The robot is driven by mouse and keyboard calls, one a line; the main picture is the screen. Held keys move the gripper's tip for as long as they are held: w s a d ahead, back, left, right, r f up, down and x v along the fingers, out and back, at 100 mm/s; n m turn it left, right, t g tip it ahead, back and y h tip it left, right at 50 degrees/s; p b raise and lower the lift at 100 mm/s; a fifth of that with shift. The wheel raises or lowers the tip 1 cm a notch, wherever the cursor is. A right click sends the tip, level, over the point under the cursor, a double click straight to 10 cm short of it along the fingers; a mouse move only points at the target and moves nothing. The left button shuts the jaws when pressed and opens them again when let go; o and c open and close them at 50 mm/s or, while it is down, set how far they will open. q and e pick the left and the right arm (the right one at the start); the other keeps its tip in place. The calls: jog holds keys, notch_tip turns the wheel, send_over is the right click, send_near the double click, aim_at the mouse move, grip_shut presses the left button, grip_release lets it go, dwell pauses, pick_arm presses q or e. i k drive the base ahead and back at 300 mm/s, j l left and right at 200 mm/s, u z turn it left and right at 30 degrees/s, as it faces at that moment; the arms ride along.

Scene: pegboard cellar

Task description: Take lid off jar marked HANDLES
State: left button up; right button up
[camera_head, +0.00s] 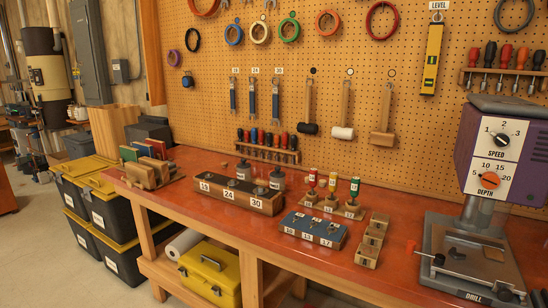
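No jar with a readable HANDLES label shows. Two small grey cylindrical pieces with narrow tops, a left one (243,170) and a right one (277,179), stand on the red workbench (185,161) at or just behind a long wooden block (237,196) marked 19, 24 and 30. I cannot tell whether they are jars, and no word on them is legible. Neither of my grippers is in view.
A blue block (312,229) with numbered labels, a stepped wooden block (371,240) and colored-top bottles (332,183) stand nearby. A drill press (478,230) fills the bench's right end. Black bins with yellow lids (93,165) stand left. Tools hang on the pegboard (350,60).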

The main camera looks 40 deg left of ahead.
aim_at(243, 166)
jog(key=i+j+z, duration=0.1)
jog(key=j, duration=0.45)
jog(key=i+j, duration=0.15)
jog(key=j, duration=0.4)
jog(key=i+j+z, duration=0.15)
jog(key=j, duration=1)
jog(key=i+z, duration=0.05)
